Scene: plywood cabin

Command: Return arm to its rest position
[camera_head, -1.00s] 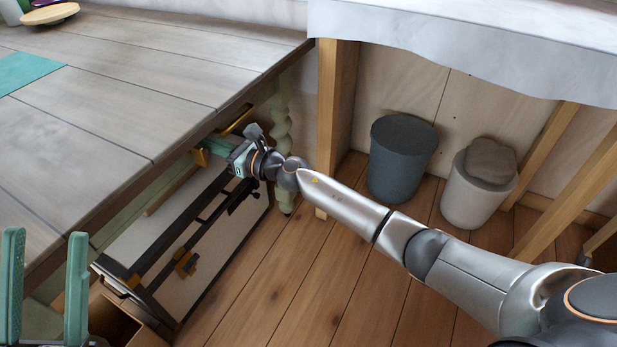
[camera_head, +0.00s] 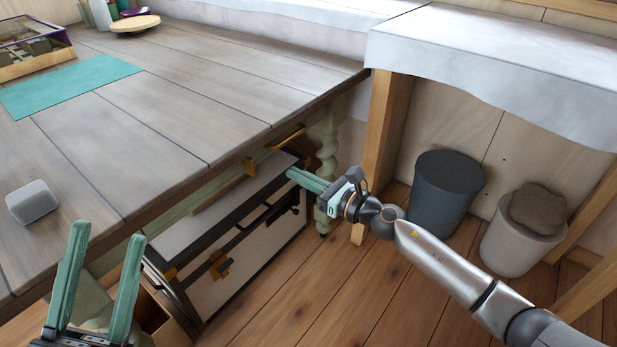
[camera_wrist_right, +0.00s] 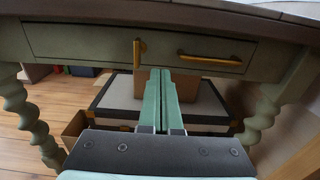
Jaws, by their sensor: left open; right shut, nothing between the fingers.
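My right arm comes in from the right in the head view. Its gripper (camera_head: 292,174) is shut and empty, in front of the table's right part and apart from the drawer handles. In the right wrist view its two green fingers (camera_wrist_right: 161,76) lie together, pointing at the green drawer front (camera_wrist_right: 85,48). One brass handle (camera_wrist_right: 138,53) stands upright and another (camera_wrist_right: 208,60) lies level; both are free of the fingers. My left gripper (camera_head: 108,232) is open and empty at the lower left of the head view, beside the table's near edge.
The grey plank table (camera_head: 200,90) fills the upper left, with a small grey box (camera_head: 32,202) and teal mat (camera_head: 70,85). A white, black-trimmed chest (camera_head: 265,245) stands under it. A dark bin (camera_head: 445,195) and white bin (camera_head: 515,245) stand right. Wooden floor (camera_head: 330,290) is open between.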

